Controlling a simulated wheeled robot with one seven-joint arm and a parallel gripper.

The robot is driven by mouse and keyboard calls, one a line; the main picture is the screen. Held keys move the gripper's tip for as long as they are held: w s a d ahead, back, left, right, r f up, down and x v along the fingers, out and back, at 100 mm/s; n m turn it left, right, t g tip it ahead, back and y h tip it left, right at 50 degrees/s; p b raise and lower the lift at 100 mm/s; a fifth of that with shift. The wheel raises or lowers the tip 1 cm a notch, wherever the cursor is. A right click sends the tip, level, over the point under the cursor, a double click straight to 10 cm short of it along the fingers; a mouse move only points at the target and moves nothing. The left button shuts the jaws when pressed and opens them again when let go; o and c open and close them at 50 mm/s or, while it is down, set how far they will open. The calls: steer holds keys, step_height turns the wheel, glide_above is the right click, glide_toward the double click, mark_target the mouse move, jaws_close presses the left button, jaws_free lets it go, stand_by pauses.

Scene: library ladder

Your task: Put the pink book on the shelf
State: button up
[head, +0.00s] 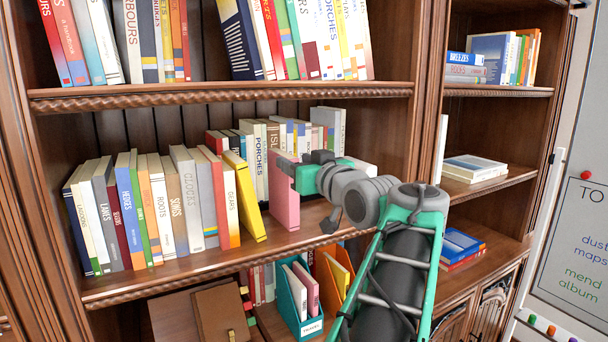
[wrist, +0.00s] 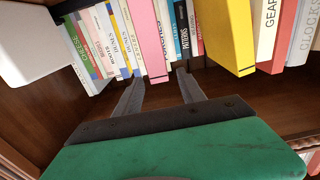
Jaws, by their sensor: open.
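The pink book (head: 284,195) stands upright on the middle shelf (head: 200,270), to the right of a leaning yellow book (head: 243,197). My gripper (wrist: 159,72) is open and empty, with one finger on each side of the pink book's lower end. A gap shows between the book and the right finger. In the head view my gripper (head: 288,165) is at the pink book and covers part of it.
A row of books (head: 150,205) fills the shelf's left part, with more books (head: 260,150) behind the yellow one. Bare shelf shows in front of the pink book. A white block (wrist: 28,42) is close at the wrist view's left. Blue and orange holders (head: 291,296) stand below.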

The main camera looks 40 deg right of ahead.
steer(key=v, duration=0.4)
steer(key=shift+s+a+b, duration=0.1)
steer(key=shift+s+b, duration=0.1)
steer(key=shift+b, duration=0.1)
